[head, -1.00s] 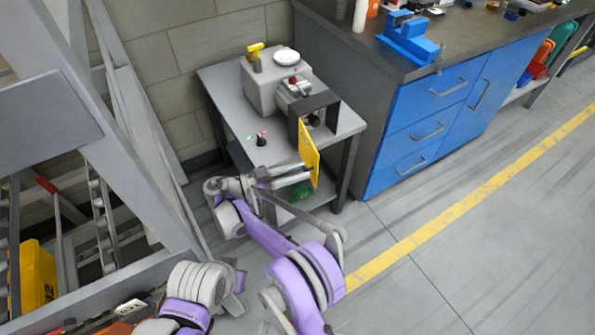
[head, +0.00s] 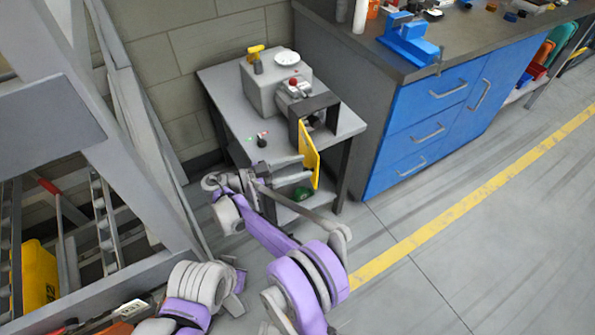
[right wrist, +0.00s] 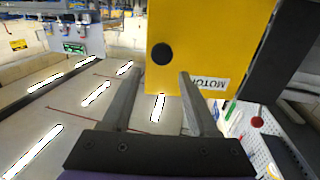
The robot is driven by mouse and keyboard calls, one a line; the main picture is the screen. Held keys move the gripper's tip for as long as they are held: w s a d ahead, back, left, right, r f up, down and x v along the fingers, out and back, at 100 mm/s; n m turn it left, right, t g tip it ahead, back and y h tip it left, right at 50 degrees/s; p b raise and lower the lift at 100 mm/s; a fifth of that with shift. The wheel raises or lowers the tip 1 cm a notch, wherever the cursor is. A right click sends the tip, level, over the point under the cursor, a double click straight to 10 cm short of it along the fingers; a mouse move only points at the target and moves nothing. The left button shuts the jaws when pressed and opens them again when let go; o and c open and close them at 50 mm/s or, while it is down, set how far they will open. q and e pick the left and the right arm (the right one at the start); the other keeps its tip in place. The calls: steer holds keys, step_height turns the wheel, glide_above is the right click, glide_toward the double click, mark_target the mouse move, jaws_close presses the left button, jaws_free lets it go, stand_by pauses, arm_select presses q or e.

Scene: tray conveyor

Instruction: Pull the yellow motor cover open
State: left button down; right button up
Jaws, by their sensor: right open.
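The yellow motor cover (head: 309,154) is a flat upright plate at the front of a dark frame (head: 317,103) on the small grey table. In the right wrist view the cover (right wrist: 215,30) fills the top middle, with a black round knob (right wrist: 161,54) and a "MOTOR" label (right wrist: 209,82). My right gripper (head: 303,169) is open and empty, just left of the cover's lower part. In the right wrist view its fingertips (right wrist: 157,72) are spread either side of a line just below the knob. I cannot tell whether they touch the cover. My left gripper is not in view.
The grey table (head: 226,88) carries a grey machine box (head: 262,92) and a small black knob (head: 262,141). A blue-fronted workbench (head: 428,128) stands close on the right. Grey frame beams (head: 125,120) rise on the left. The floor at right is clear.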

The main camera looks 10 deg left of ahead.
step_height(320, 180, up, 8)
steer(key=p, duration=0.1)
steer(key=shift+f, duration=0.2)
stand_by(0.3)
